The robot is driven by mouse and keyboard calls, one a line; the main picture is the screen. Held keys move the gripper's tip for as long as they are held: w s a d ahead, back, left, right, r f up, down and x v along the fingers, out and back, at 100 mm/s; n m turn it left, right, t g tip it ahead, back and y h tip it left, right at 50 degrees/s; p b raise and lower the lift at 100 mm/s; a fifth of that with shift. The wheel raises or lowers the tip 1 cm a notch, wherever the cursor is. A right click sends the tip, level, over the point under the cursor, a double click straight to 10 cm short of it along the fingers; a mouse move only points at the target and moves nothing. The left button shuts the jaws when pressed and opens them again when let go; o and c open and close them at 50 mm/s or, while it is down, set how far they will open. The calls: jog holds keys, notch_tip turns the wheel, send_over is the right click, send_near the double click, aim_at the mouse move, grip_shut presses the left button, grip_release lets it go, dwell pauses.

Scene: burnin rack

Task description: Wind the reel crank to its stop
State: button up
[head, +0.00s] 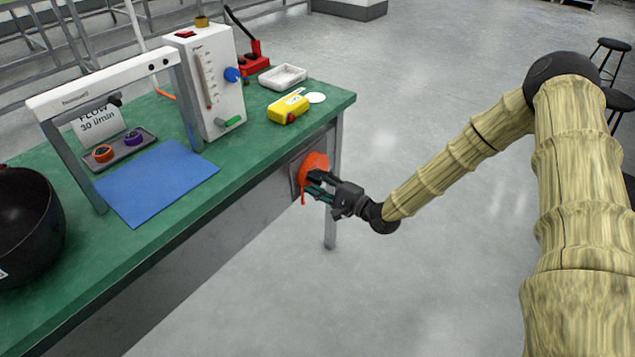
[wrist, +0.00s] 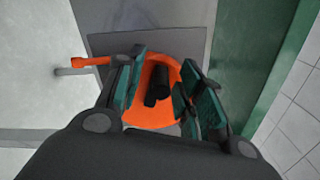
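The orange round reel (head: 315,160) is mounted on a grey plate on the bench's side, near the right corner. In the wrist view the reel (wrist: 158,112) lies straight ahead, with a dark crank handle (wrist: 157,85) in front of it. My gripper (head: 318,185) is at the reel. In the wrist view my gripper's (wrist: 160,78) two green-padded fingers stand apart on either side of the dark handle. A gap shows on the left; contact on the right is unclear. An orange arm (wrist: 90,61) sticks out left of the reel, beside a grey peg (wrist: 72,71).
The green bench (head: 195,207) carries a flow meter box (head: 208,85), a yellow device (head: 288,108), a white tray (head: 283,77), a blue mat (head: 157,182) and a dark pot (head: 28,225). A bench leg (head: 330,225) stands below the reel. The floor in front is clear.

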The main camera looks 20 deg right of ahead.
jog(key=v, duration=1.1)
jog(key=shift+s+d, duration=0.2)
jog(key=shift+d, duration=0.1)
jog(key=shift+f, duration=0.1)
jog(key=s+a+f+n+g+h, duration=0.25)
jog(key=s+a+f, duration=0.2)
jog(key=f, duration=0.25)
jog(key=s+a+f+n+g+h, duration=0.1)
jog(key=s+a+f+n+g, duration=0.15)
jog(key=s+f, duration=0.35)
jog(key=s+f+n+g+h, duration=0.25)
jog(key=s+f, duration=0.25)
jog(key=s, duration=0.3)
jog(key=s+f+n+g+h, duration=0.2)
jog(key=s+f+n+g, duration=0.15)
jog(key=s, duration=0.45)
jog(key=s+d+f+n+g+h, duration=0.1)
jog(key=s+d+n+g+h, duration=0.25)
jog(key=s, duration=0.75)
notch_tip(320, 180, up, 17)
jog(key=p, duration=1.7)
jog(key=shift+f, duration=0.2)
jog(key=shift+w+d+m+y, duration=0.1)
jog(key=shift+m+y, duration=0.15)
